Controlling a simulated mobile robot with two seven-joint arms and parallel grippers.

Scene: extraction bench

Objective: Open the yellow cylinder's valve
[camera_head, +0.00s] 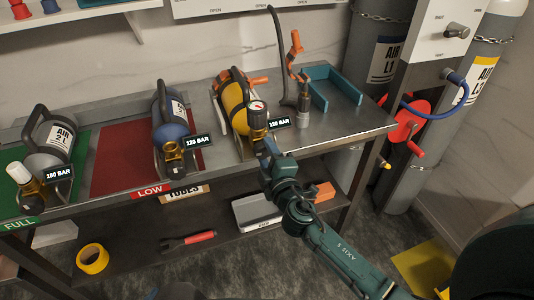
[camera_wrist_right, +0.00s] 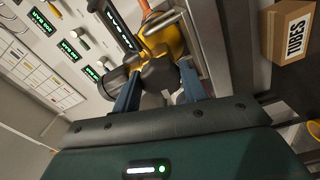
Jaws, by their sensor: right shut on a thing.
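The yellow cylinder (camera_head: 235,112) lies in a cradle on the bench, its valve end toward me with a round gauge (camera_head: 257,107). Its small display (camera_head: 279,123) gives a BAR reading. My right gripper (camera_head: 267,148) is at that valve end, below the gauge. In the right wrist view my right gripper (camera_wrist_right: 158,88) has one finger on each side of the black valve knob (camera_wrist_right: 157,74) and is shut on it. The yellow body (camera_wrist_right: 163,38) shows behind the knob. The fingers partly hide the knob, and how far it is turned cannot be told. My left gripper is not in view.
A blue-banded cylinder (camera_head: 170,120) lies on the red mat (camera_head: 118,158), and a grey one (camera_head: 52,140) on the green mat (camera_head: 17,172). A hose fitting (camera_head: 303,105) and a teal tray (camera_head: 334,88) stand right of the yellow cylinder. The lower shelf holds a wrench (camera_head: 187,240).

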